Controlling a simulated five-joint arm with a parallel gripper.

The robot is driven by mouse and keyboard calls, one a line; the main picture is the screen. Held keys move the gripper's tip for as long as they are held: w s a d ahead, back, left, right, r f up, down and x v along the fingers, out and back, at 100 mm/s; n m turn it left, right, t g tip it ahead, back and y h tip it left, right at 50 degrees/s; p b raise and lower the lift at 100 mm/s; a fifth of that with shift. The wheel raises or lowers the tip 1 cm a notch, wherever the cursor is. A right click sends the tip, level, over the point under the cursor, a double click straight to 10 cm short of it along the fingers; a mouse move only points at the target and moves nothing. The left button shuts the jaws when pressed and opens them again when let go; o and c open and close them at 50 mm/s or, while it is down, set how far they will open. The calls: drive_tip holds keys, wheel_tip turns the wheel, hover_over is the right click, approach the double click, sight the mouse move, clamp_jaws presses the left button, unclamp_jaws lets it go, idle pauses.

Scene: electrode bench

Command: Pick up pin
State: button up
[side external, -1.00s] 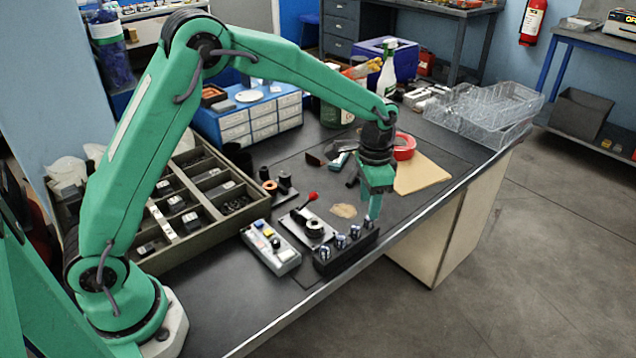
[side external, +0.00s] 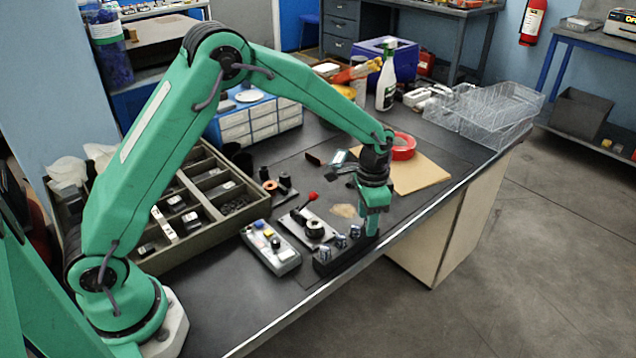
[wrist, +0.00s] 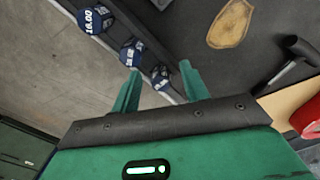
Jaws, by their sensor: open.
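Several pins with dark blue, labelled heads stand in a row in a black block (side external: 345,262) near the table's front edge. Three pin heads show left of my gripper in the side view, the nearest one here (side external: 354,231). My gripper (side external: 371,232) points down over the block's right end and hides what stands there. In the wrist view a pin (wrist: 160,78) lies between the two open fingers of my gripper (wrist: 160,68), and two more pin heads show up and left, one marked 16.00 (wrist: 90,20). I cannot tell whether the fingers touch the pin.
A grey button box (side external: 270,247) and a plate with a red-knobbed lever (side external: 312,197) stand left of the block. A red tape roll (side external: 403,147) lies on a tan board (side external: 420,177) behind. A compartment tray (side external: 185,222) is further left.

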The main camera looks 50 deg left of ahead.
clamp_jaws()
drive_tip(key=shift+r, duration=0.2)
idle(0.3)
drive_tip(key=shift+r, duration=0.6)
drive_tip(key=r, duration=0.3)
drive_tip(key=shift+s+d+r, duration=0.1)
drive_tip(key=shift+s+d, duration=0.15)
drive_tip(key=shift+d, duration=0.15)
drive_tip(key=s+d+r, duration=0.6)
drive_tip(key=s+d, duration=0.1)
drive_tip(key=d, duration=0.1)
drive_tip(key=shift+r, duration=0.15)
drive_tip(key=shift+a, duration=0.15)
